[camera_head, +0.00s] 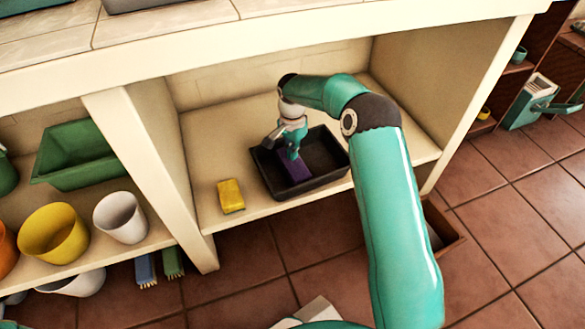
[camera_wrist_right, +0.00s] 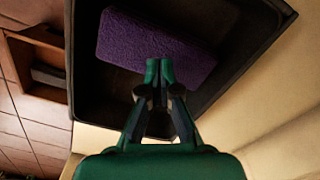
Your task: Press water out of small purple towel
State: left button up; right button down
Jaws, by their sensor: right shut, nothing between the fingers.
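The small purple towel (camera_head: 294,168) lies folded in a black tray (camera_head: 322,183) on the shelf. It also shows in the right wrist view (camera_wrist_right: 125,40) as a thick purple block. My right gripper (camera_head: 291,153) reaches down into the tray from above. Its fingers are shut with nothing between them, and in the wrist view the fingertips (camera_wrist_right: 159,66) overlap the towel's near edge. I cannot tell whether they touch it or how hard. The fingers hide a small part of the towel. My left gripper is not in view.
A yellow sponge (camera_head: 230,196) lies left of the tray. A divider (camera_head: 150,165) separates this compartment from one with a green bin (camera_head: 75,150), a yellow pot (camera_head: 53,232) and a white pot (camera_head: 121,216). The countertop (camera_head: 200,22) overhangs the shelf. A brown wooden box (camera_head: 442,232) stands below, at right.

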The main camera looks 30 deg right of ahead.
jog(key=shift+f+b, duration=0.55)
jog(key=shift+f, duration=0.55)
jog(key=shift+s+f, duration=0.2)
jog(key=shift+f, duration=0.05)
dwell(2.1)
notch_tip(320, 180, up, 8)
jog(key=p, duration=0.6)
jog(key=shift+w+r, duration=0.2)
dwell(0.4)
